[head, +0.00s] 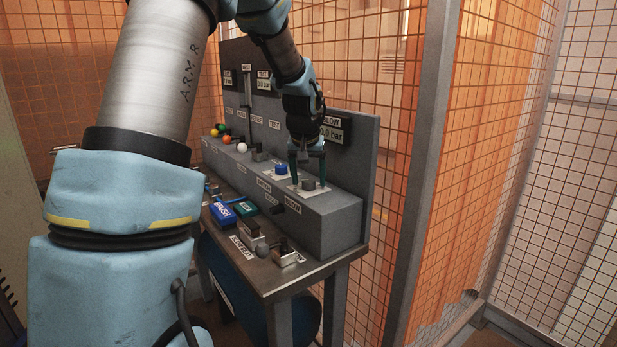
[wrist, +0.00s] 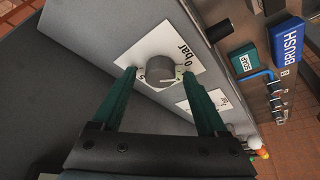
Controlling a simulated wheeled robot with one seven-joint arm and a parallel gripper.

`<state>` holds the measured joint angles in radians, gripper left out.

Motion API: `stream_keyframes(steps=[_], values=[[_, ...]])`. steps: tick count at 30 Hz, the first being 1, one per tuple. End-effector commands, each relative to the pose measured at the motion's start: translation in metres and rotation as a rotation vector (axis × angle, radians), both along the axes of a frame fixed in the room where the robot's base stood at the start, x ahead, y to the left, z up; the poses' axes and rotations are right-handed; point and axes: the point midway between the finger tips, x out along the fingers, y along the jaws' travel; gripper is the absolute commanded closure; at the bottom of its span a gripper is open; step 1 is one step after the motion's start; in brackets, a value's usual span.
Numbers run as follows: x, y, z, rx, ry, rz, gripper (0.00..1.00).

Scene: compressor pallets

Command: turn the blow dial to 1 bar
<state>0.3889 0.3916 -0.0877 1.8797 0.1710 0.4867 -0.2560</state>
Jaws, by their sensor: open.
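The blow dial is a round grey knob (head: 308,184) on a white scale plate on top of the grey box; it also shows in the wrist view (wrist: 160,70). The plate reads "0 bar" near one side and a "5" near the other. The blow display (head: 331,131) on the back panel reads 0.0 bar. My gripper (head: 309,176) points down over the dial. In the wrist view its two green fingers (wrist: 156,72) are open, one on each side of the knob, with a gap visible at least on the left.
A blue knob (head: 281,169) on a second plate sits left of the dial. Colored balls (head: 222,134) and a white ball (head: 241,147) are farther left. A blue brush block (head: 222,212) and a green soap block (head: 246,208) lie on the lower bench. Mesh fencing (head: 520,150) stands right.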

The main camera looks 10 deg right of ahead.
Motion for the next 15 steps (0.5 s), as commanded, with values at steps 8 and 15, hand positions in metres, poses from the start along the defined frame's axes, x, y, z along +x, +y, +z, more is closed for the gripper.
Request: stream_keyframes(steps=[8,15], values=[[-0.0001,0.0000,0.0002,0.000,0.000,0.000,0.43],[-0.0002,0.0001,0.0001,0.000,0.000,0.000,0.70]])
